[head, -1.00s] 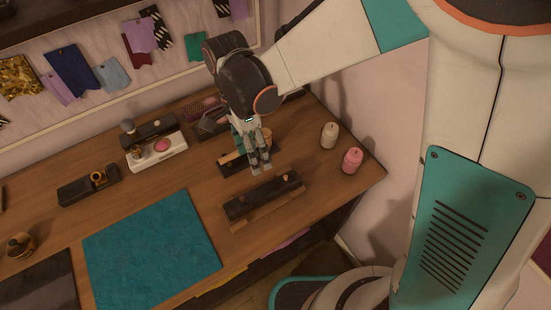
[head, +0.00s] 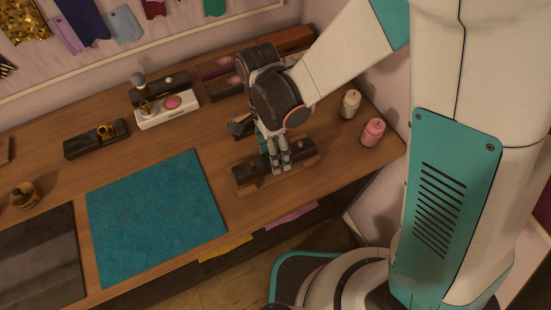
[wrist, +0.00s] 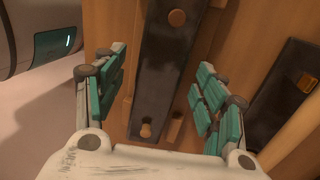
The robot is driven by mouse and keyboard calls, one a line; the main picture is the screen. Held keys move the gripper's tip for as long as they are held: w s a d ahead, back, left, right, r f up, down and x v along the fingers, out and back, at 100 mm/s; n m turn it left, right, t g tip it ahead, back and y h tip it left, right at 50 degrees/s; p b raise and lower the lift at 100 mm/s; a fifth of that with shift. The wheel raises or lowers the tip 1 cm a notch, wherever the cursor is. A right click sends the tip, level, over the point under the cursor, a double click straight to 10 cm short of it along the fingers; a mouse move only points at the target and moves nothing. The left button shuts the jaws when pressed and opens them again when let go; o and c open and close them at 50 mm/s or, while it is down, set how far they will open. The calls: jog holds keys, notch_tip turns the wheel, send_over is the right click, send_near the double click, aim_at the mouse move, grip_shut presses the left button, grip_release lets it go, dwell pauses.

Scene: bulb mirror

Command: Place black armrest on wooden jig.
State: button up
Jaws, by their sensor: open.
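A long black armrest (head: 245,174) lies along a wooden jig (head: 247,189) near the table's front edge. In the wrist view the black armrest (wrist: 165,70) runs lengthwise between my fingers, with round wooden pegs showing at its surface. The wooden jig (wrist: 175,128) shows beside its near end. My gripper (head: 280,168) is open over the armrest, pointing down, and hides part of it in the head view. In the wrist view my gripper (wrist: 155,100) has a finger on each side of the bar, with gaps. Whether the armrest is fully seated cannot be told.
A second dark bar (wrist: 283,95) lies to the right in the wrist view. A white candle (head: 350,104) and a pink candle (head: 372,132) stand at the right. A teal mat (head: 155,215) lies left. A white device (head: 166,110) and perforated boxes stand behind.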

jog(key=shift+s+f, duration=0.1)
jog(key=shift+f, duration=0.05)
jog(key=shift+c, duration=0.2)
jog(key=c, duration=1.4)
